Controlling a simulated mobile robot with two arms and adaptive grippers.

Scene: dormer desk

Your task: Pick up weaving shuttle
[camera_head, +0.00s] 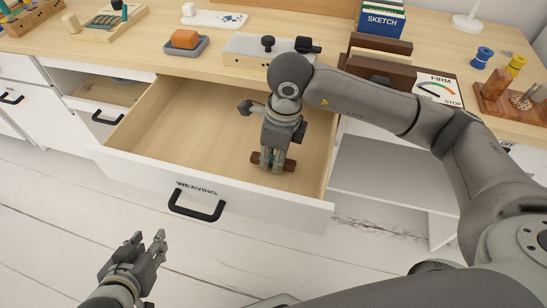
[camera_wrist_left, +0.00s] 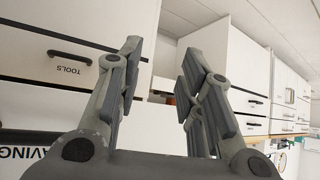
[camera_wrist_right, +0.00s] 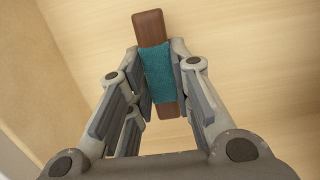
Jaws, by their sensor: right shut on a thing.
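The weaving shuttle (camera_head: 287,165) is a brown wooden bar with a teal wrap around its middle. It is inside the open drawer marked WEAVING (camera_head: 180,130), near the drawer's right front. My right gripper (camera_head: 271,163) reaches down into the drawer and is shut on the shuttle. In the right wrist view the shuttle (camera_wrist_right: 148,25) lies between the fingers, which grip the teal part (camera_wrist_right: 156,72). I cannot tell whether the shuttle touches the drawer floor. My left gripper (camera_head: 148,243) is open and empty in front of the drawer; its spread fingers (camera_wrist_left: 158,85) show in the left wrist view.
The rest of the drawer is empty. On the desktop are a grey dish with an orange block (camera_head: 185,39), a white board with black knobs (camera_head: 245,50) and a SKETCH box (camera_head: 382,20).

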